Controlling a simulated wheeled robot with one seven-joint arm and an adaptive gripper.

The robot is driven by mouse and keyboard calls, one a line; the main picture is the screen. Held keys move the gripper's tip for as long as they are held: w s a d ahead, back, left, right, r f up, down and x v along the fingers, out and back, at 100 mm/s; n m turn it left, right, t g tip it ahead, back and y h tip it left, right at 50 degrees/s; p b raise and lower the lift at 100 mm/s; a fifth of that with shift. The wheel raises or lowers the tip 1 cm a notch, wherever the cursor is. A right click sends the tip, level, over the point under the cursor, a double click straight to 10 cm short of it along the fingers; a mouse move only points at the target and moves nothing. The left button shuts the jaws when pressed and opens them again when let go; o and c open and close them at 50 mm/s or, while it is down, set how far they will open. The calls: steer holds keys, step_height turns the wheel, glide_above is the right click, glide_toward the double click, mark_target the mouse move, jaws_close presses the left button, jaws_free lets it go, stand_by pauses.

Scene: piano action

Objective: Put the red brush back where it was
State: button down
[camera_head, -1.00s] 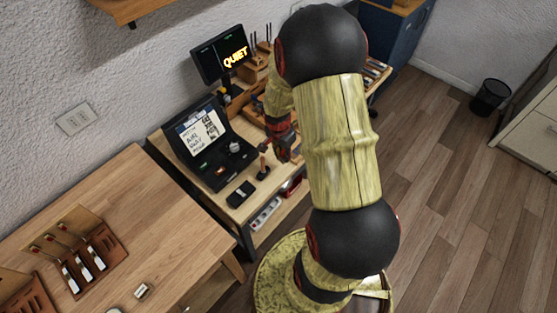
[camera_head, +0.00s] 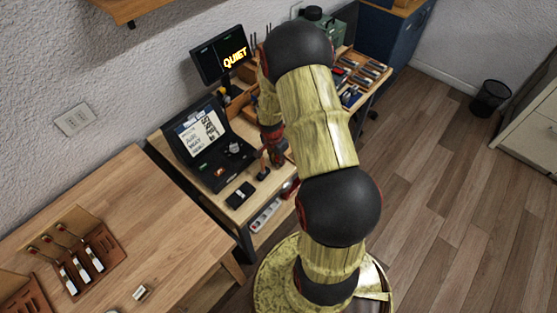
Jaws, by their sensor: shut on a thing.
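My gripper (camera_head: 275,154) is small and partly dark in the head view, low over the workbench (camera_head: 241,213), beside the left edge of my arm. It is shut on a small reddish thing, which I take to be the red brush; its shape is mostly hidden by the fingers and blur. A small upright orange-red item (camera_head: 263,163) with a dark foot (camera_head: 263,174) stands on the bench just left of the gripper. I cannot tell whether the two touch.
A black case with a lit screen (camera_head: 200,131) and a black box (camera_head: 240,195) are left of the gripper. A monitor reading QUIET (camera_head: 225,52) stands behind. A tray of tools (camera_head: 366,75) lies beyond my arm. A wooden table (camera_head: 165,215) is at left.

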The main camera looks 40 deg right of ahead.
steer(key=shift+f, duration=0.25)
steer(key=c, duration=1.9)
jaws_free()
steer(key=shift+r, duration=0.1)
steer(key=shift+o, duration=0.5)
